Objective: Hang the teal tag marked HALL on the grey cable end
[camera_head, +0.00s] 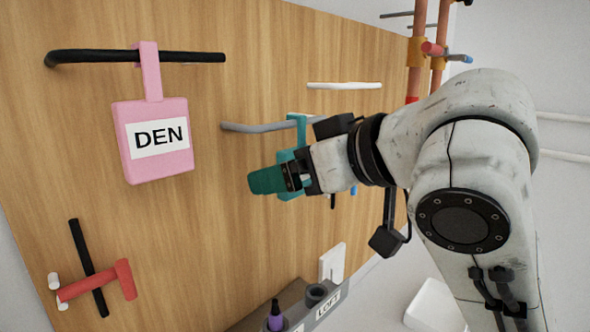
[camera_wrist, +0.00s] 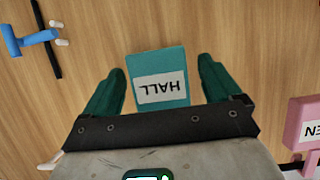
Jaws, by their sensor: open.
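The teal tag marked HALL (camera_head: 301,130) shows in the head view with its strap at the grey cable end (camera_head: 255,128). The strap appears to loop around the cable, though my arm hides part of it. My gripper (camera_head: 278,178) is open around the tag's lower body, with dark green fingers. In the wrist view, the HALL tag (camera_wrist: 162,65) lies between the two fingers of my gripper (camera_wrist: 160,78), with a gap on each side. The tag's label reads upside down there. The strap is hidden in the wrist view.
A pink DEN tag (camera_head: 160,142) hangs on a black cable (camera_head: 90,56) at the upper left. A white cable end (camera_head: 345,86) is above the grey one. A red hammer-shaped piece (camera_head: 100,283) is lower left. A grey tray (camera_head: 292,309) labelled LOFT sits below. Pipes (camera_head: 415,65) rise at right.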

